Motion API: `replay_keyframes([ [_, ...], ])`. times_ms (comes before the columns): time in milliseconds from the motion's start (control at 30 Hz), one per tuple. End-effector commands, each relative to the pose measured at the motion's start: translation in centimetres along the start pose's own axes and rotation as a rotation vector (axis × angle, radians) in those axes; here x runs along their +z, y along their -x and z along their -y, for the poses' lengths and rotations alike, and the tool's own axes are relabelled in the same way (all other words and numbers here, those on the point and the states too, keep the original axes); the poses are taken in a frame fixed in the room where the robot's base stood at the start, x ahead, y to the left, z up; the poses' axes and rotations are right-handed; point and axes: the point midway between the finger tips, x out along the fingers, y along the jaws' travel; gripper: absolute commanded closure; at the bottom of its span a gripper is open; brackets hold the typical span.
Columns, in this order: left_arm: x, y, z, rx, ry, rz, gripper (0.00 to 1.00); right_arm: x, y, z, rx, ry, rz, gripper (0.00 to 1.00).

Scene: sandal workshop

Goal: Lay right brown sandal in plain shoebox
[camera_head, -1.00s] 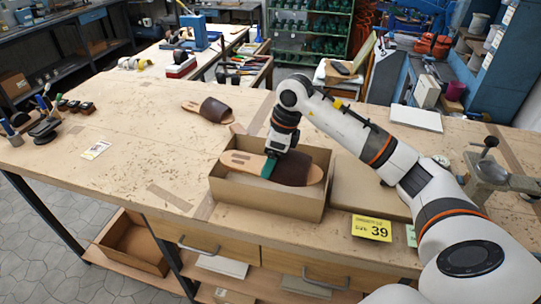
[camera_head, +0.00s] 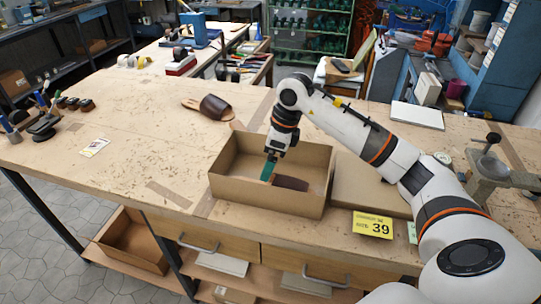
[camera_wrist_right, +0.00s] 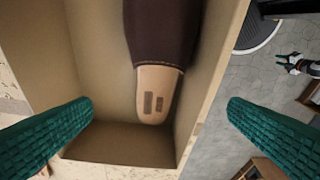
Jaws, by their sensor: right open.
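The plain shoebox (camera_head: 268,198) stands open near the table's front edge. A brown sandal (camera_head: 291,183) lies low inside it, partly hidden by the front wall. In the right wrist view, the sandal's dark strap and tan end (camera_wrist_right: 155,95) show between the box walls (camera_wrist_right: 98,60), close to one long wall. My right gripper (camera_head: 269,168) is at the box, its green fingers spread wide and apart from the sandal's visible end. Another brown sandal (camera_head: 213,106) lies on the table behind the box. My left gripper is out of view.
A flat cardboard piece (camera_head: 365,190) lies right of the box, with a yellow size 39 card (camera_head: 373,225) in front. A metal press (camera_head: 488,165) stands at the right edge. The table's left middle is mostly clear.

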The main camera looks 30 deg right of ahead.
Motion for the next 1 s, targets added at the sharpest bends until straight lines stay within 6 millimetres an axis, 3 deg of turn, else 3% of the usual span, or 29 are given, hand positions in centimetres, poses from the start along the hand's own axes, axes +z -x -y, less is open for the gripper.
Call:
replay_keyframes([
  [100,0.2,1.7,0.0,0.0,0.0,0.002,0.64,-0.5,1.7,0.0,-0.001,0.0,-0.001,0.02],
  [200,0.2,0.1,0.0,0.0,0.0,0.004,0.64,-0.3,3.1,-0.1,0.006,0.001,-0.003,0.02],
  [600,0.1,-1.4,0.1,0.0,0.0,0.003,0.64,-0.3,11.4,-0.1,0.003,0.0,-0.002,0.02],
  [800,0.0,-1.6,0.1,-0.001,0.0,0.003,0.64,-0.3,12.9,0.0,0.001,0.0,0.0,0.02],
  [1000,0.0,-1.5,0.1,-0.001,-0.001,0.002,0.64,-0.3,13.0,0.0,-0.001,0.0,0.001,0.02],
])
